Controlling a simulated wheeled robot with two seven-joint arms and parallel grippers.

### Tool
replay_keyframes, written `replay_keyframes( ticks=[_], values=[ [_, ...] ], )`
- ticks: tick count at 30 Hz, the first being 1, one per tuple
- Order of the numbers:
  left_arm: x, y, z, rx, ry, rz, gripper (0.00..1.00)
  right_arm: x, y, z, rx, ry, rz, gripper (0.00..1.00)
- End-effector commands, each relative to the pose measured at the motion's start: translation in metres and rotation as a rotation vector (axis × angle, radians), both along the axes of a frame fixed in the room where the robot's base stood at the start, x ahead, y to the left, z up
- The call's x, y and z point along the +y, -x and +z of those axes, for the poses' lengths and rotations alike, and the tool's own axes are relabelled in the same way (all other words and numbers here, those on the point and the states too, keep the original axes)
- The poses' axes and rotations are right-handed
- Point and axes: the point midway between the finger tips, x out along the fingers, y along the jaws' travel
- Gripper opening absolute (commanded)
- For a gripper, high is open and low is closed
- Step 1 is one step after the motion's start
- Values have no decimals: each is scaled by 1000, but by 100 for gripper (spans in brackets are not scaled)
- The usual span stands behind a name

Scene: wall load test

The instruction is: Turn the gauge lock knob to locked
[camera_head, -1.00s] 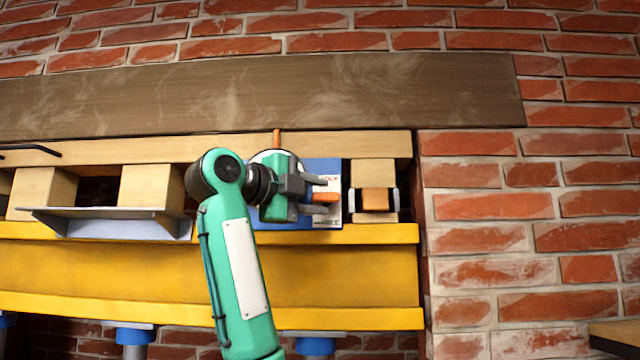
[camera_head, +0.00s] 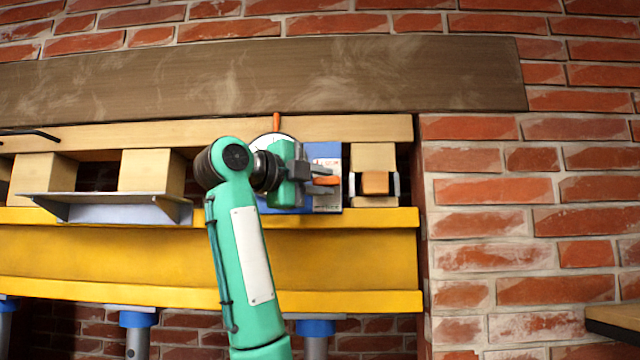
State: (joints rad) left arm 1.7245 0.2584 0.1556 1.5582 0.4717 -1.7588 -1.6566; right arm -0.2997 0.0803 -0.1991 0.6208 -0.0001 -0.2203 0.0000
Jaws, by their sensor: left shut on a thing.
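The gauge lock knob (camera_head: 327,181) is a small orange piece in front of a blue and white panel (camera_head: 323,154). My left gripper (camera_head: 322,180) is at the panel, its grey fingers shut on the orange knob. A round white gauge face (camera_head: 272,139) shows partly behind the gripper, with an orange stick (camera_head: 276,121) above it. The gripper hides most of the gauge and part of the panel's lettering, so the knob's marked position cannot be read. My right gripper is not in view.
The panel sits on a yellow beam (camera_head: 330,262) among wooden blocks (camera_head: 152,171). A grey shelf bracket (camera_head: 115,207) is at left. An orange block in a black-and-white holder (camera_head: 375,184) stands close right. Blue-topped props (camera_head: 314,328) are below.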

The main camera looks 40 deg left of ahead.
Motion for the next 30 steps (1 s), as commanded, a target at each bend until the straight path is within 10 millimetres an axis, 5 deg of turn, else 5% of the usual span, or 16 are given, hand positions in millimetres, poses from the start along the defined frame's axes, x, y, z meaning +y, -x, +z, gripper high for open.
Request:
replay_keyframes(
  ticks=[15,30],
  values=[
    [-1,-1,-13,-197,322,1,1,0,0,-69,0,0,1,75],
    [-5,-3,-15,-445,727,-1,1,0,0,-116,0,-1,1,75]
  ],
)
